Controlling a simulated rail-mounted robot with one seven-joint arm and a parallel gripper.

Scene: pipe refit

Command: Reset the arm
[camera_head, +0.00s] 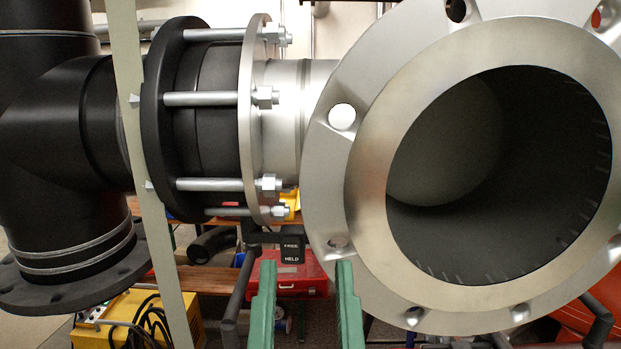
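My gripper (305,300) shows at the bottom middle as two green fingers. They stand apart with a gap between them, and nothing is held in the gap. The fingers are in front of a large steel flanged pipe (368,205), whose open round mouth faces right of centre. Whether the right finger touches the flange rim cannot be told. A bolted joint with a black flange (160,120) and a steel flange (250,120) is above and left of the fingers. Long bolts with nuts (262,97) span the two flanges.
A black pipe tee (50,125) fills the left side, with a pale vertical strip (165,245) before it. A small black FREE/HELD tag (291,249) hangs under the joint. Behind stand a red case (300,278) and a yellow machine with cables (130,310).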

